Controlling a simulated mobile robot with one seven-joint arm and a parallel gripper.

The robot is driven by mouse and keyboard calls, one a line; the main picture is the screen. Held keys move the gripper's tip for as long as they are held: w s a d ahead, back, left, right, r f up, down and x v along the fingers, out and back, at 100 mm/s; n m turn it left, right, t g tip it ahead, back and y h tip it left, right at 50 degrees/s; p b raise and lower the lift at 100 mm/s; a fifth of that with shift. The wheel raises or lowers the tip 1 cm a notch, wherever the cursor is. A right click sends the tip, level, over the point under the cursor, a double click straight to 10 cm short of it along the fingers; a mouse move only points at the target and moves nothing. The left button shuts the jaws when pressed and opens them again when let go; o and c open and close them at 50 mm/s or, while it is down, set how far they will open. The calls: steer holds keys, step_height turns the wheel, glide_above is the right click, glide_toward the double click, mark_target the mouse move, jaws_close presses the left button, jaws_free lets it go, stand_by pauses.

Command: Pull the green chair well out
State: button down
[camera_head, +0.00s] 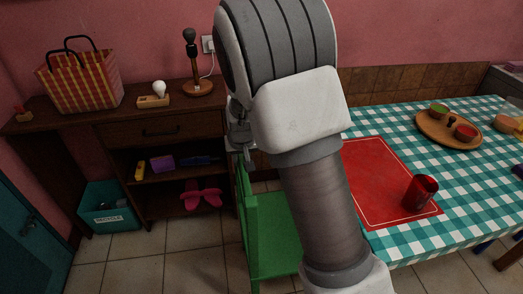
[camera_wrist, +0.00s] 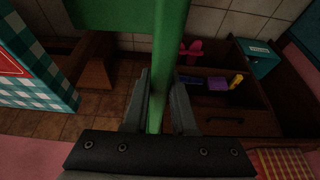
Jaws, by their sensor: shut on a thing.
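The green chair (camera_head: 275,232) stands at the left end of the checked table, partly hidden behind my arm in the head view. In the wrist view, part of the chair (camera_wrist: 168,45) runs as a green bar between my fingers. My gripper (camera_wrist: 160,100) is shut on this bar, one finger on each side. In the head view my gripper (camera_head: 241,140) shows only in part, at the top of the chair's back. The chair's legs are mostly hidden.
The checked table (camera_head: 392,240) is on the right, with a red mat (camera_head: 372,180), a red cup (camera_head: 421,192) and a round wooden tray (camera_head: 432,132). A wooden shelf unit (camera_head: 150,132) and teal recycle bin (camera_head: 108,212) stand left. Bare tiled floor (camera_head: 180,260) lies left of the chair.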

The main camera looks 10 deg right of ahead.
steer(key=a+p, duration=0.4)
steer(key=a, duration=1.3)
steer(key=shift+s+a, duration=0.1)
steer(key=c, duration=0.7)
jaws_free()
steer(key=p+v, duration=0.2)
steer(key=v, duration=1.5)
steer(key=shift+r+p, duration=0.25)
steer(key=shift+p, duration=0.15)
